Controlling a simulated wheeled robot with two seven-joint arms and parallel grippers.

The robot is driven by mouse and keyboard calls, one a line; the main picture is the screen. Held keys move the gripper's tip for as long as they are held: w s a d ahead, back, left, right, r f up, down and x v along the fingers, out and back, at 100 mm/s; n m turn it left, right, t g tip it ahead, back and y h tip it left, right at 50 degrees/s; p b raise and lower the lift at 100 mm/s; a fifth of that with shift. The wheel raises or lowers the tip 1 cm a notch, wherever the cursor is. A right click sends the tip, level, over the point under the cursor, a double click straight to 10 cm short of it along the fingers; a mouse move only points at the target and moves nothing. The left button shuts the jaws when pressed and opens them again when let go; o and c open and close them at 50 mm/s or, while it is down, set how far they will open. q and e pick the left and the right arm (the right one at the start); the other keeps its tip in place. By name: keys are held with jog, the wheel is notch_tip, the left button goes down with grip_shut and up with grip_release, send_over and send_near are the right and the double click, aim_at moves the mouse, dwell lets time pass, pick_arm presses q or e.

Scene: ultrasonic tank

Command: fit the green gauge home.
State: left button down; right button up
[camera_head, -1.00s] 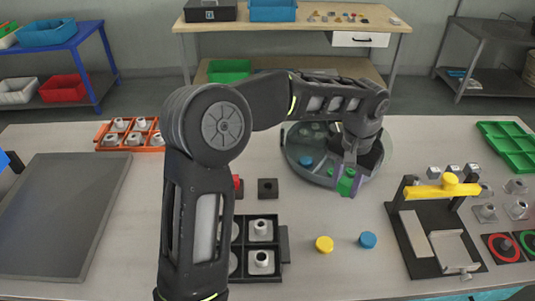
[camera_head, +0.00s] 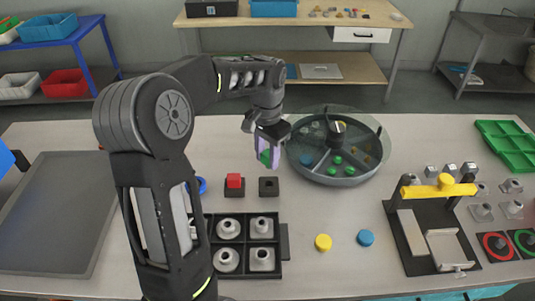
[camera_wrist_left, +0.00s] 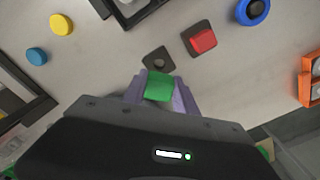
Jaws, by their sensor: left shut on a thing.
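My left gripper (camera_head: 268,154) is shut on the green gauge (camera_head: 265,158) and holds it above the table. The wrist view shows the green gauge (camera_wrist_left: 159,87) between the two light purple fingers. A dark square block with a hole (camera_head: 268,187) stands on the table just below and in front of the gauge. In the wrist view this block (camera_wrist_left: 158,58) lies just beyond the gauge, and its hole looks empty. A red gauge (camera_head: 234,181) sits in a similar dark block to the left. My right gripper is not in view.
A round divided tank (camera_head: 345,180) with green, blue and yellow pieces stands right of the gripper. A black tray (camera_head: 285,243) of metal parts lies in front. Yellow (camera_head: 323,242) and blue (camera_head: 366,237) discs lie on the table. A yellow-handled fixture (camera_head: 436,191) stands at right.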

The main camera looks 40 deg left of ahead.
pick_arm(q)
jog(key=shift+f, duration=0.15)
notch_tip(320, 180, down, 6)
jog(key=b, duration=0.4)
jog(key=shift+b, duration=0.35)
jog(key=shift+f, duration=0.1)
jog(key=shift+s+f+b, duration=0.1)
jog(key=shift+f+b, duration=0.6)
jog(key=shift+f, duration=0.15)
dwell(1.3)
jog(key=shift+f, duration=0.3)
dwell(2.9)
jog(key=c, duration=0.9)
grip_release()
jog(key=shift+r, duration=0.1)
notch_tip(320, 180, up, 8)
jog(key=shift+f+b, duration=0.15)
jog(key=shift+b, duration=0.25)
